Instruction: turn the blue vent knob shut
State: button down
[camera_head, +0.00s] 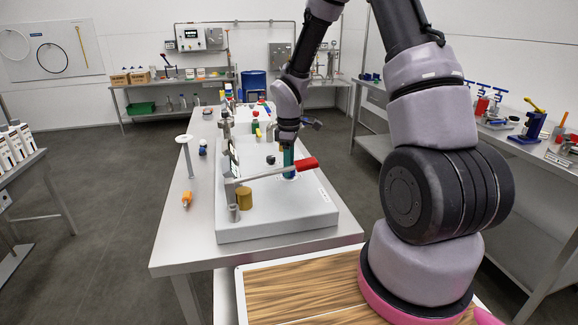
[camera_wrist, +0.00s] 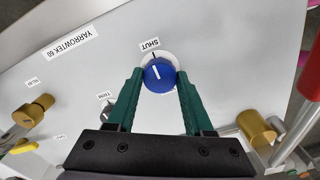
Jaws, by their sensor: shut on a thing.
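The blue vent knob (camera_wrist: 159,76) sits on a white ring on the pale panel (camera_wrist: 225,45). A SHUT label (camera_wrist: 150,45) with a short mark is just beyond it. The knob's white line points roughly toward that mark; I cannot tell if it lines up exactly. My gripper (camera_wrist: 160,80) has its green fingers on either side of the knob, shut on it. In the head view my gripper (camera_head: 289,160) reaches down to the panel, and its green fingers mostly hide the knob.
A red-handled lever (camera_head: 305,164) crosses close by my gripper. A brass cylinder (camera_head: 243,198) stands at the panel's near left. A brass knob (camera_wrist: 32,111) and a small TRIM knob (camera_wrist: 107,113) also show. An orange-tipped item (camera_head: 186,200) lies on the bench at left.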

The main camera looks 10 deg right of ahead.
jog(key=shift+c, duration=1.4)
grip_release()
notch_tip(320, 180, up, 11)
jog(key=s+d+r+m+t, duration=0.35)
jog(key=s+r+m, duration=0.55)
jog(key=r, duration=0.6)
jog(key=s+d+r+m+t+y, duration=0.1)
jog(key=s+r+m+t, duration=0.1)
jog(key=s, duration=0.4)
jog(key=s+d+r+m+t+y, duration=0.1)
jog(key=s+r+m, duration=0.4)
jog(key=s+m, duration=0.1)
jog(key=shift+s+d+r+t, duration=0.15)
jog(key=shift+s+d+t, duration=0.15)
jog(key=shift+s, duration=0.4)
